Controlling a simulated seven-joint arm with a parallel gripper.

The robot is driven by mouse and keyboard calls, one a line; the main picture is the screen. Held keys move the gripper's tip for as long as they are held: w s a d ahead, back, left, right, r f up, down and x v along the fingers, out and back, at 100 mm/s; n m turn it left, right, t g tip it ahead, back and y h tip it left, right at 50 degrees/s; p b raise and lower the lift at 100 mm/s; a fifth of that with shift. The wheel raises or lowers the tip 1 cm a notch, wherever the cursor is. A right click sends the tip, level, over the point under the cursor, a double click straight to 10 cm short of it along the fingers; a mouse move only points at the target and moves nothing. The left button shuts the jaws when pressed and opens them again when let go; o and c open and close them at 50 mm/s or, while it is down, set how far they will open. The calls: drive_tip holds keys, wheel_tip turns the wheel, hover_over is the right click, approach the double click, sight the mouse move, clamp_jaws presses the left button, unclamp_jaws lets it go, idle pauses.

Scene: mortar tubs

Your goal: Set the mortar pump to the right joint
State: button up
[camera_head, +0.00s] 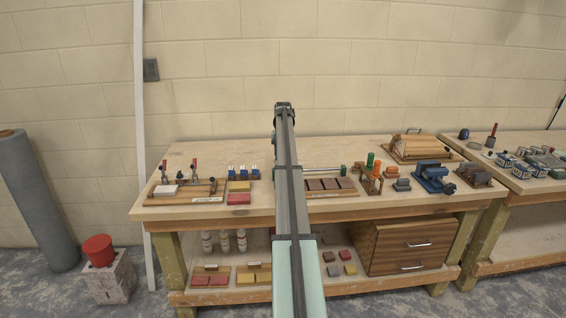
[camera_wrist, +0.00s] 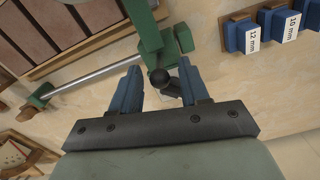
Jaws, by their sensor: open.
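In the wrist view, a green-ended device (camera_wrist: 148,38) with a long metal rod (camera_wrist: 95,75) lies along a tray of brown tiles. I take it for the mortar pump, but cannot be sure. My gripper (camera_wrist: 160,72) is open above the bench at this device. A small black knob (camera_wrist: 158,77) shows between its blue fingers; I cannot tell whether they touch it. Blue blocks labelled 12 mm (camera_wrist: 238,36) and 10 mm (camera_wrist: 284,24) stand to the right. In the head view, the rod's green end (camera_head: 343,170) shows right of my arm, which hides my gripper.
The tile tray (camera_head: 330,193) adjoins the rod. A clamp board (camera_head: 208,194) is farther left. The back left bench is clear.

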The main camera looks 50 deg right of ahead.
drive_tip(key=shift+f, duration=1.6)
drive_tip(key=shift+w, duration=0.1)
clamp_jaws()
